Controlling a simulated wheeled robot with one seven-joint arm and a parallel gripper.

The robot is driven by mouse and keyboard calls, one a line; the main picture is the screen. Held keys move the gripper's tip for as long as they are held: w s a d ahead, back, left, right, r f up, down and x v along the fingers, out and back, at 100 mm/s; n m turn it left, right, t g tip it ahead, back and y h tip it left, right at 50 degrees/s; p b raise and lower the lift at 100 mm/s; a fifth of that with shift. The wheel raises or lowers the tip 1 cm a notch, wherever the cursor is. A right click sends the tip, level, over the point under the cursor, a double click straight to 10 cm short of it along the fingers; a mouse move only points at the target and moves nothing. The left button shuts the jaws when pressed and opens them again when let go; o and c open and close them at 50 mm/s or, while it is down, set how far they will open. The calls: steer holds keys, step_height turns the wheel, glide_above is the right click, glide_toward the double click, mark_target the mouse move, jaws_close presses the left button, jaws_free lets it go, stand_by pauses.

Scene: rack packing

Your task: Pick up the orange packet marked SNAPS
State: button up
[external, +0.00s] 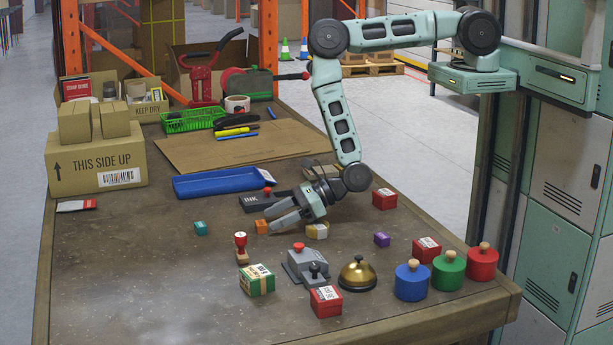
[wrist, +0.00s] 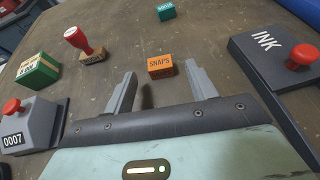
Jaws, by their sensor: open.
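The orange packet marked SNAPS (wrist: 160,65) lies on the table just beyond my fingertips in the wrist view, between the lines of the two fingers. In the external view the orange packet (external: 261,227) sits at the left of my gripper (external: 280,219), partly close to the fingers. My gripper (wrist: 160,88) is open and empty, low over the table. The label of the packet faces up toward the wrist camera.
A dark INK pad (wrist: 270,55) with a red knob lies to the right in the wrist view. A red-handled stamp (wrist: 86,43), a green box (wrist: 38,70) and a grey numbered stamper (wrist: 35,125) stand at left. A teal packet (wrist: 166,11) lies beyond.

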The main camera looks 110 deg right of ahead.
mark_target(264, 222)
steer(key=shift+p+x, duration=0.4)
steer(key=shift+x, duration=1.25)
steer(key=c, duration=1.1)
steer(key=shift+o, duration=0.2)
steer(key=shift+r, duration=0.1)
